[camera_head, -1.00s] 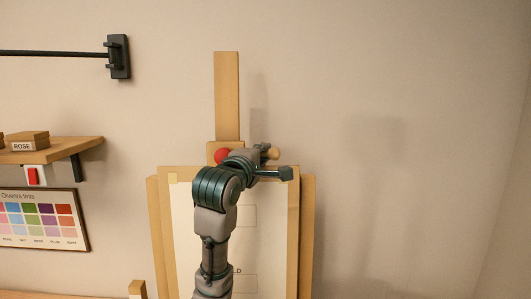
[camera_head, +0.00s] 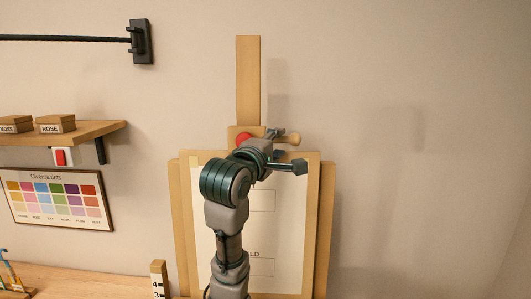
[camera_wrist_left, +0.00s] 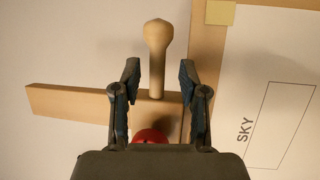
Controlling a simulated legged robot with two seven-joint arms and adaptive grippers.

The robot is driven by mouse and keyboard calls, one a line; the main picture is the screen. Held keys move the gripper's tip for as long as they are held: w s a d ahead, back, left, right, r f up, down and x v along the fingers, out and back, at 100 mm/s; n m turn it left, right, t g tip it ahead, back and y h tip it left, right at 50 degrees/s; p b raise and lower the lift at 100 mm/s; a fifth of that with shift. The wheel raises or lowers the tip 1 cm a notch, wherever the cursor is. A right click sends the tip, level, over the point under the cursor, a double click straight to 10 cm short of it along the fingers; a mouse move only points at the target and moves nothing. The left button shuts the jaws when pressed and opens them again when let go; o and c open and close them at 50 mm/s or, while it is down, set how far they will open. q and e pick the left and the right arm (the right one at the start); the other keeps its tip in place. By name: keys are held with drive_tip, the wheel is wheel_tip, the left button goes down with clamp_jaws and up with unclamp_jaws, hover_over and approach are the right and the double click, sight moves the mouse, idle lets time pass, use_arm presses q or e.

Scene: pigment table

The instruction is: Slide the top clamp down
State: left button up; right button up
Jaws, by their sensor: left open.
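The top clamp is a wooden block (camera_head: 234,136) on the easel's upright mast (camera_head: 248,80), at the top edge of the board. It has a red knob (camera_head: 244,138) and a pale wooden peg handle (camera_head: 292,138) pointing right. My left gripper (camera_head: 284,151) is in front of the clamp and hides part of it. In the left wrist view, its open fingers (camera_wrist_left: 159,78) stand either side of the peg (camera_wrist_left: 158,45), with gaps on both sides. The red knob (camera_wrist_left: 150,136) is partly hidden by the gripper's palm. My right gripper is not in view.
The easel board (camera_head: 312,210) holds a sheet with printed boxes; one reads SKY in the wrist view. Left are a shelf (camera_head: 95,132) with labelled boxes, a tint chart (camera_head: 60,198) and a wall rail (camera_head: 70,38). The wall to the right is free.

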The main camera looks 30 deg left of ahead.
use_arm(q)
drive_tip(key=s+d, duration=0.1)
drive_tip(key=s, duration=0.7)
drive_tip(key=shift+s+f, duration=0.2)
drive_tip(key=shift+s, duration=0.15)
drive_tip(key=shift+d, duration=0.1)
